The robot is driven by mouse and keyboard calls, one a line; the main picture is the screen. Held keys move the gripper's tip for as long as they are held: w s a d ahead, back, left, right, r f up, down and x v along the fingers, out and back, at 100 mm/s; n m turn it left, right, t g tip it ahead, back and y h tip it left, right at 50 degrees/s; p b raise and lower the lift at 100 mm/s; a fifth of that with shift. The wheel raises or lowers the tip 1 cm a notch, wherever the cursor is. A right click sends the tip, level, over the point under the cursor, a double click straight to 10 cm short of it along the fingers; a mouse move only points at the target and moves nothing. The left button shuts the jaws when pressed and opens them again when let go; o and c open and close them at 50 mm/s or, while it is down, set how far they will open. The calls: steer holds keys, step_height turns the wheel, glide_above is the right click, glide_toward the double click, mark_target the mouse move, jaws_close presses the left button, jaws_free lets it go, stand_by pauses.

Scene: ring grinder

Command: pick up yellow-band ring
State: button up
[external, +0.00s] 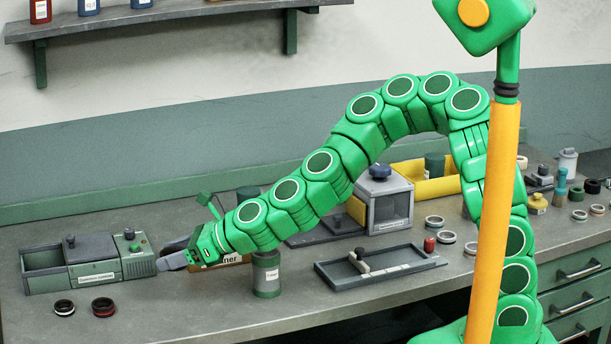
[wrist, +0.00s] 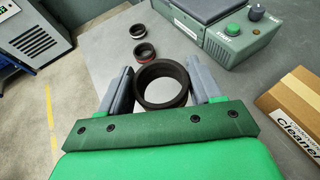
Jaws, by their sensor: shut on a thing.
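In the wrist view a dark ring (wrist: 163,103) sits between the two grey fingers of my gripper (wrist: 162,80), which is shut on it. No yellow band is visible on it from this angle. In the external view my gripper (external: 174,259) is low over the bench, right of the grey-green machine (external: 92,262); the held ring cannot be made out there. A ring with a red band (wrist: 144,52) and a ring with a white band (wrist: 137,30) lie apart beyond the fingers. They lie at the bench's front left in the external view.
A box labelled cleaner (wrist: 297,110) stands right of my gripper in the wrist view. A green can (external: 266,274) stands close right of my gripper. A grey tray (external: 380,279) lies farther right. Several rings (external: 435,222) lie on the right of the bench (external: 200,325).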

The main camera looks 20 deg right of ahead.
steer(key=shift+v, duration=1.75)
steer(key=shift+s+r, duration=0.25)
steer(key=shift+s, duration=0.1)
steer(key=shift+s+d+r, duration=0.2)
steer(key=shift+s+d, duration=0.15)
steer(key=shift+d, duration=0.2)
